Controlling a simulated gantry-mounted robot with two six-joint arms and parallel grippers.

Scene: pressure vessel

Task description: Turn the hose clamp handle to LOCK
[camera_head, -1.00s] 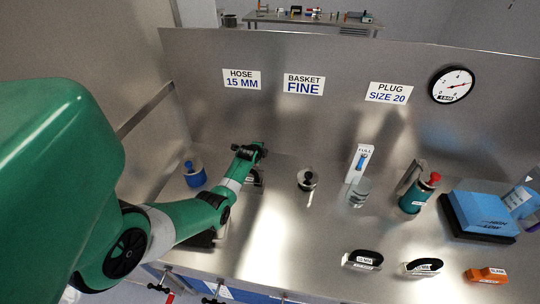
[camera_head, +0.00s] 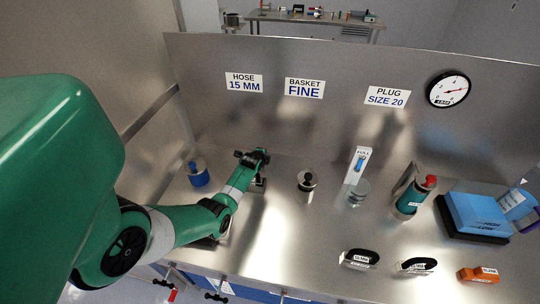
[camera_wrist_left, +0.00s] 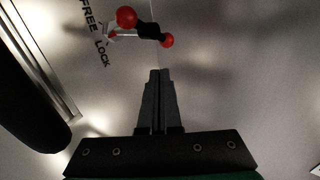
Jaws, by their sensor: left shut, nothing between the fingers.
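The hose clamp handle (camera_wrist_left: 148,31) shows at the top of the left wrist view as a dark piece with a red ball at each end. The words FREE (camera_wrist_left: 90,17) and LOCK (camera_wrist_left: 102,54) are printed on the metal to its left. A small red mark lies beside the FREE label, close to the handle. My left gripper (camera_wrist_left: 160,73) is shut and empty, its fingertips a little below the handle in that view and apart from it. In the head view my left gripper (camera_head: 252,158) hides the clamp area. My right gripper is not in view.
A blue container (camera_head: 198,176) stands left of my gripper. To its right are a small metal pot (camera_head: 306,183), a clear cup (camera_head: 358,191), a green canister (camera_head: 409,198) and a blue block (camera_head: 478,213). A back panel (camera_head: 320,125) carries signs and a gauge (camera_head: 448,89).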

